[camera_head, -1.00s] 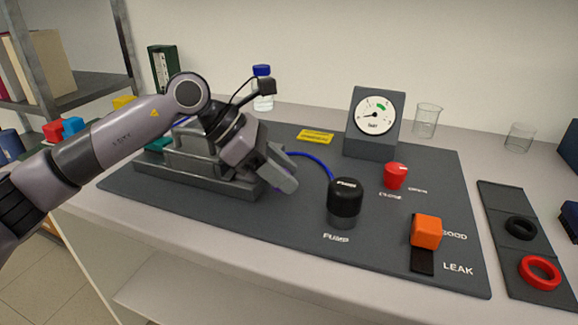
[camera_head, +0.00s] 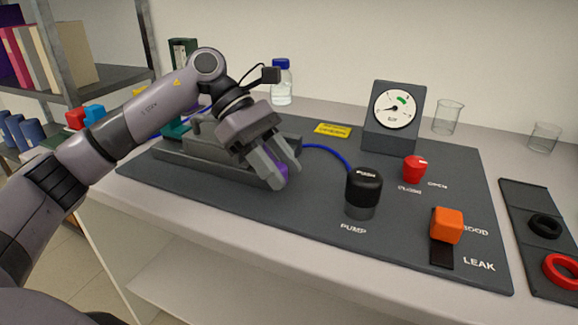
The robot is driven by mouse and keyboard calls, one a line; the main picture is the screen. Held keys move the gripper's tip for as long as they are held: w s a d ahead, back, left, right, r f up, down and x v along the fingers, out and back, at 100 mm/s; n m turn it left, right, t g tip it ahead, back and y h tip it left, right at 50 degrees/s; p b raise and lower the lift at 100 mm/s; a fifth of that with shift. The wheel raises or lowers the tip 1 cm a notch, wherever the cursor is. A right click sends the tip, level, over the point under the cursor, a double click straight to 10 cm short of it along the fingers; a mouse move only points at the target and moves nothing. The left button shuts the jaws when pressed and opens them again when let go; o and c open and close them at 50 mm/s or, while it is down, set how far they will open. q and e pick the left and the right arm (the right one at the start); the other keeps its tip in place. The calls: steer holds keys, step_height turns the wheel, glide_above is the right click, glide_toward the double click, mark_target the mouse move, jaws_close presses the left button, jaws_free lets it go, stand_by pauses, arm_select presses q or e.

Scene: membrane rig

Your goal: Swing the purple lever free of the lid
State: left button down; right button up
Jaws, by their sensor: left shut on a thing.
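The purple lever (camera_head: 281,169) shows as a small purple patch between the fingers of my left gripper (camera_head: 283,178). The gripper is shut on it at the right front end of the grey rig block. Most of the lever is hidden by the fingers. The dark grey lid (camera_head: 205,133) sits on the long grey base (camera_head: 190,162), and my gripper and wrist cover its right part. I cannot tell how the lever lies against the lid. My right gripper is not in view.
Right of the gripper stand the black pump knob (camera_head: 363,187), a red valve knob (camera_head: 414,169) and an orange switch (camera_head: 446,225). A gauge (camera_head: 395,110) stands behind. A blue tube (camera_head: 330,150) runs from the rig. The mat in front of the gripper is clear.

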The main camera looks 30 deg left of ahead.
arm_select(q)
steer(key=shift+a+f, duration=0.15)
steer(key=shift+a, duration=0.05)
steer(key=c, duration=0.7)
jaws_free()
steer(key=shift+c, duration=0.2)
steer(key=shift+a+r, duration=0.1)
steer(key=shift+r, duration=0.1)
steer(key=v, duration=1.1)
steer(key=shift+a+r+p, duration=0.2)
steer(key=shift+a+p, duration=0.05)
steer(key=shift+p, duration=0.15)
